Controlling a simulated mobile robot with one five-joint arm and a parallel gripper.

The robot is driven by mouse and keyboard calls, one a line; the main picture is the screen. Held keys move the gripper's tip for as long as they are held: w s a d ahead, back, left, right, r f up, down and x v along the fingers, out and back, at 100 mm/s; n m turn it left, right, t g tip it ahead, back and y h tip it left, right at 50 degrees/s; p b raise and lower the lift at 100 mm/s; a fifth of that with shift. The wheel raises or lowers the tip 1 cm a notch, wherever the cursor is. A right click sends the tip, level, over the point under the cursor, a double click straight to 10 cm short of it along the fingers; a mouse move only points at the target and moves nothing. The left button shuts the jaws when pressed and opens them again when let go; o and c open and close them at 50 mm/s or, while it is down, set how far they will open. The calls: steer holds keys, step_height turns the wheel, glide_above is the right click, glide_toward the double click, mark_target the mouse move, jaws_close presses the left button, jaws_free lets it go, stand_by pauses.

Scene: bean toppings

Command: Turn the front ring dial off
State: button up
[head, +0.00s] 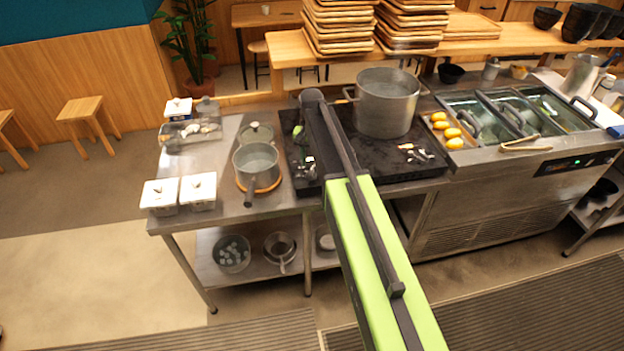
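A black stove top (370,161) is set in the steel counter in the head view. A large grey pot (386,104) stands on its back part. Small metallic pieces lie or are fixed at its front left (306,170) and on its right side (416,153); I cannot tell whether either is a dial. No ring dial can be made out clearly, and my green and dark arm covers part of the stove's middle and front edge. My arm reaches over the stove from the lower right. Its far end (311,98) is over the stove's left back; the fingers cannot be made out.
A small pot (256,168) with its handle towards me stands left of the stove. White lidded containers (198,190) sit at the counter's left front. Yellow items (447,131) and a chilled topping unit (520,112) are on the right. Stacked wooden trays (340,25) stand behind.

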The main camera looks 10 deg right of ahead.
mark_target(311, 171)
step_height(311, 171, down, 4)
steer(key=shift+r+b, duration=0.25)
steer(key=shift+b, duration=0.8)
steer(key=shift+r, duration=0.1)
steer(key=shift+c, duration=0.5)
jaws_close()
